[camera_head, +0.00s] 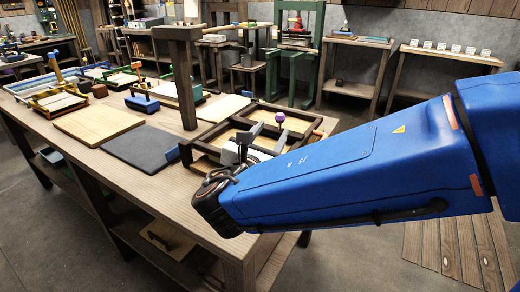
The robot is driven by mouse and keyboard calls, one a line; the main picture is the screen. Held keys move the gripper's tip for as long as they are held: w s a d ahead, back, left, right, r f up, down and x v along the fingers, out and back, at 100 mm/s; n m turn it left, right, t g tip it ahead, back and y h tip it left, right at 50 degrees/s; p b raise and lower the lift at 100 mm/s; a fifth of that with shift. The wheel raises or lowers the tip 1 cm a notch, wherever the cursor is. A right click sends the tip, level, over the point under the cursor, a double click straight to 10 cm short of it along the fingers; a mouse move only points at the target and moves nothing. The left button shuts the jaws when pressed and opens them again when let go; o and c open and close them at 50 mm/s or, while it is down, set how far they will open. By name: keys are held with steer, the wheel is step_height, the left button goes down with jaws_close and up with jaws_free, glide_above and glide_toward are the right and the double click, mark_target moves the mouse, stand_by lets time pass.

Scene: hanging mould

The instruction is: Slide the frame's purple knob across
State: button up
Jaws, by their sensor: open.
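The purple knob (280,117) is a small round ball on the far side of a dark brown wooden frame (292,131) that lies on the workbench. My gripper (246,154) is at the near left part of the frame, at the end of my blue arm. Its jaws are open, and the knob is not between them. The knob stands apart from my gripper, farther back and to the right. My wrist and arm hide the near part of the frame.
A dark post with a crossbar (186,80) stands on the bench (95,154) left of the frame. A dark slab (140,147), a pale board (98,123) and a blue block (142,103) lie to the left. A green stand (272,75) is on the floor behind.

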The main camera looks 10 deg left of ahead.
steer(key=s+a, duration=0.1)
steer(key=s, duration=0.7)
steer(key=shift+a, duration=0.15)
steer(key=shift+s, duration=0.1)
